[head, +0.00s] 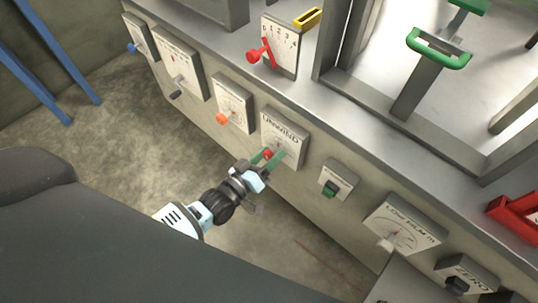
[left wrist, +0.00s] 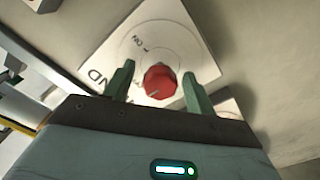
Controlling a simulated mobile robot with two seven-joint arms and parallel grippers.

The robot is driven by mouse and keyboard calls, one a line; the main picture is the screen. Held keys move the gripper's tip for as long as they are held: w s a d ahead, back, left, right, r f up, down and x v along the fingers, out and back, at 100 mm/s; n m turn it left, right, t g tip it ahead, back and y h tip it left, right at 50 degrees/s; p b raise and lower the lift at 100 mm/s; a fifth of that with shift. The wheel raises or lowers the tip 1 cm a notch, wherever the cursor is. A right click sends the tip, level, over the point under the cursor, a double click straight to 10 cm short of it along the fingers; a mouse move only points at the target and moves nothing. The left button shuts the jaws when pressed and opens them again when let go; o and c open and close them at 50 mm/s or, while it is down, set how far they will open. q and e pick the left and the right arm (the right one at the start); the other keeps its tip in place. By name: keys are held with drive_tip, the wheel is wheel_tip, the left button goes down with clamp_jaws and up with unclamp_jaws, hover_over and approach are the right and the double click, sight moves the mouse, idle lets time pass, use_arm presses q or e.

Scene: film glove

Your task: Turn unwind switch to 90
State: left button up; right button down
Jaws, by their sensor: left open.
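The unwind switch is a red knob (head: 267,154) on a white panel (head: 285,126) lettered UNWIND, on the front of the grey machine. In the left wrist view, the red knob (left wrist: 159,81) has a small pale mark near its lower edge, and the panel (left wrist: 190,30) shows "ON" and part of the lettering. My left gripper (head: 268,158) is open, with its green fingers on either side of the knob. In the left wrist view, the left gripper (left wrist: 158,85) has a finger left and right of the knob, and contact cannot be told. My right gripper is not in view.
Several other panels line the machine front, including one with an orange knob (head: 222,118), a green switch (head: 329,188) and a low film dial (head: 403,227). A red lever (head: 258,54) and a green handle (head: 439,50) are above. Bare floor (head: 130,120) lies left.

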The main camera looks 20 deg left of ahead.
use_arm(q)
drive_tip(key=shift+c, duration=0.5)
drive_tip(key=c, duration=0.9)
drive_tip(key=shift+o, duration=0.2)
